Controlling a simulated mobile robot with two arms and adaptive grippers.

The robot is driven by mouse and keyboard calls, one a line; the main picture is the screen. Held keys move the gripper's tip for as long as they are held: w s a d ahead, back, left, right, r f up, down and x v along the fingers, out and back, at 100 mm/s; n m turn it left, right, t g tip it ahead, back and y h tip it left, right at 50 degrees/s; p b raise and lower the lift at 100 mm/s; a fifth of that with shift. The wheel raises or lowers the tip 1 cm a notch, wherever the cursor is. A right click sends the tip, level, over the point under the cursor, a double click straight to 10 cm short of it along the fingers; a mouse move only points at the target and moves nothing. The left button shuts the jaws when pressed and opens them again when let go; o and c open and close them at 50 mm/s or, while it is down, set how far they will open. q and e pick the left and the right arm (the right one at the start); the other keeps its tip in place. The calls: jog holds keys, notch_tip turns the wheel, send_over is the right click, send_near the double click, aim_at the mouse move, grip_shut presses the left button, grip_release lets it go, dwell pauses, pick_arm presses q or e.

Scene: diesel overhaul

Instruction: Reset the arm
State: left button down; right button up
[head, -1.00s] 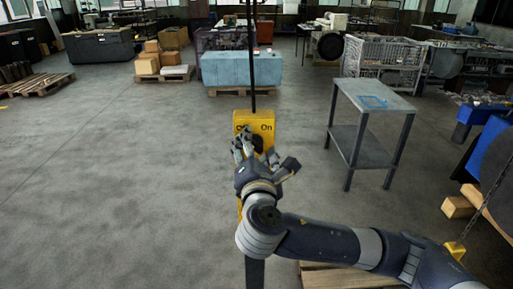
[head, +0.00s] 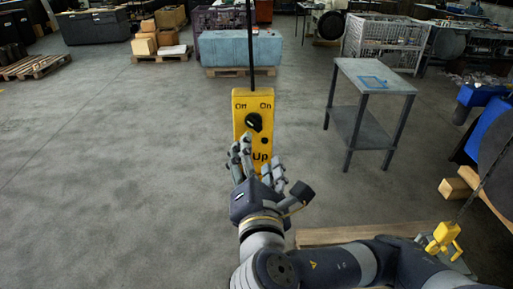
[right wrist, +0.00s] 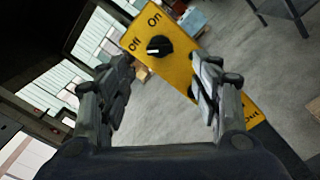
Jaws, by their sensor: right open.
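My right gripper (head: 258,160) is open and empty in the head view, just below the black knob of a yellow control box. The yellow control box (head: 242,108) hangs upright on a black cable and carries the words Off, On and Up. Its black rotary knob (head: 253,121) is uncovered. In the right wrist view the gripper's two fingers (right wrist: 163,85) are spread apart, with the box (right wrist: 180,72) and knob (right wrist: 159,47) showing between and beyond them. The gripper hides the lower part of the box in the head view. My left gripper is out of view.
A grey two-tier table (head: 375,75) with a blue item on top stands to the right. A blue block (head: 242,50) on a pallet and cardboard boxes (head: 145,42) stand farther back. A small yellow piece (head: 444,236) hangs at lower right.

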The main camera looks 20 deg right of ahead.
dwell(0.4)
jog(key=s+d+f+m+g+y, duration=0.15)
jog(key=s+f+m+g, duration=0.35)
jog(key=f, duration=0.6)
jog(key=s+f+m+g+y, duration=0.2)
jog(key=f+m+g, duration=0.3)
jog(key=f, duration=0.6)
jog(key=s+d+f+m+g+y, duration=0.1)
jog(key=s+d+f+m+g, duration=0.1)
jog(key=s+f+m, duration=0.45)
jog(key=s+d+f+m+g+y, duration=0.1)
jog(key=s+d+f+m+g, duration=0.15)
jog(key=s+f+m, duration=0.45)
notch_tip(320, 180, down, 32)
jog(key=s+n+b, duration=0.2)
jog(key=b, duration=0.4)
jog(key=s+d+f+g+b, duration=0.1)
jog(key=s+f+b, duration=0.2)
jog(key=s+f, duration=0.5)
jog(key=s+d+f+g+b, duration=0.1)
jog(key=s+d+f+b, duration=0.1)
jog(key=s+f, duration=0.7)
notch_tip(320, 180, down, 5)
jog(key=shift+s+r+b, duration=0.15)
jog(key=shift+b, duration=0.3)
